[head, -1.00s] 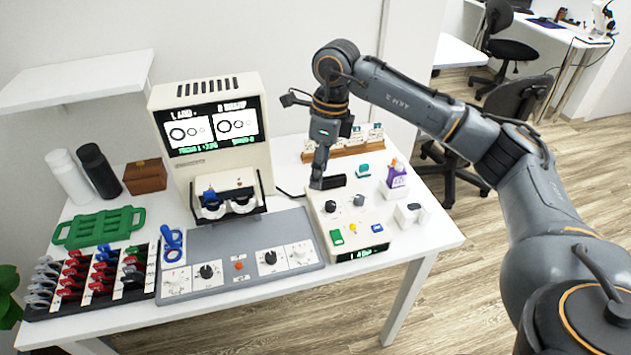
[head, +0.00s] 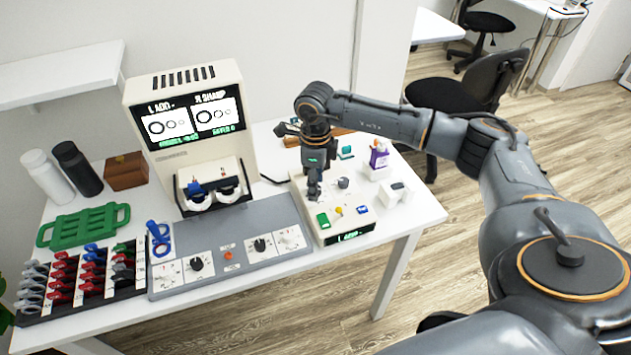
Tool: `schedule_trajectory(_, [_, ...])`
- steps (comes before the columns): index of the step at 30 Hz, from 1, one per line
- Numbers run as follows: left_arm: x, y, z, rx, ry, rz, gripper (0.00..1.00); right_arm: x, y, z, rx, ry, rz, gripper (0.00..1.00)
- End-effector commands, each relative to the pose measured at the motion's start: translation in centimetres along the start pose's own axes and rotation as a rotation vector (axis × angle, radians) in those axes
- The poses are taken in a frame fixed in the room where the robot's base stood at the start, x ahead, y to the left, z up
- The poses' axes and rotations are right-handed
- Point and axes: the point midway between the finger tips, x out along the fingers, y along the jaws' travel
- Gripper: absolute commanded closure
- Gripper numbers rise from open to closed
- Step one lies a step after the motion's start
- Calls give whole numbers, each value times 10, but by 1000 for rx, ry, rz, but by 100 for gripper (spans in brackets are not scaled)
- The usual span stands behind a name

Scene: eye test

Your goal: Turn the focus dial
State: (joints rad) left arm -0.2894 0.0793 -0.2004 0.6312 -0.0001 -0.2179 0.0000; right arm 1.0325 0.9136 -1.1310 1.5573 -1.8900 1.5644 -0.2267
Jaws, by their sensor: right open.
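A white control box (head: 333,229) stands at the right of the table. It has a grey knob (head: 343,183) on top and green, yellow and blue buttons along its front. My right gripper (head: 314,191) points down over the left part of the box top, where it hides the second, darker knob; I cannot tell whether it touches that knob. The gripper is open. No focus label is legible on the knobs. The tester's screen (head: 196,123) shows rings in two panels, the right one headed "R SHARP". My left gripper is not in view.
A grey console (head: 215,233) with two black knobs lies in front of the tester (head: 183,85). A rack of coloured pieces (head: 44,307) and a green tray (head: 84,227) are at the left. A purple container (head: 379,157) and a white block (head: 391,195) stand right of the box.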

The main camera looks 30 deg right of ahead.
Motion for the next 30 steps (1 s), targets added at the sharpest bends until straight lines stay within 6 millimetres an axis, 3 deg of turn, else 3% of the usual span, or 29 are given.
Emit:
schedule_trajectory(11, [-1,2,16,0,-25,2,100,7,0,0,0,1,1,52])
schedule_trajectory(18, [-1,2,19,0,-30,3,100,6,0,0,0,0,1,100])
schedule_trajectory(24, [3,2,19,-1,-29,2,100,8,0,0,-29,-1,0,100])
schedule_trajectory(30, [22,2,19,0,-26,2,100,10,0,1,-219,-2,-1,100])
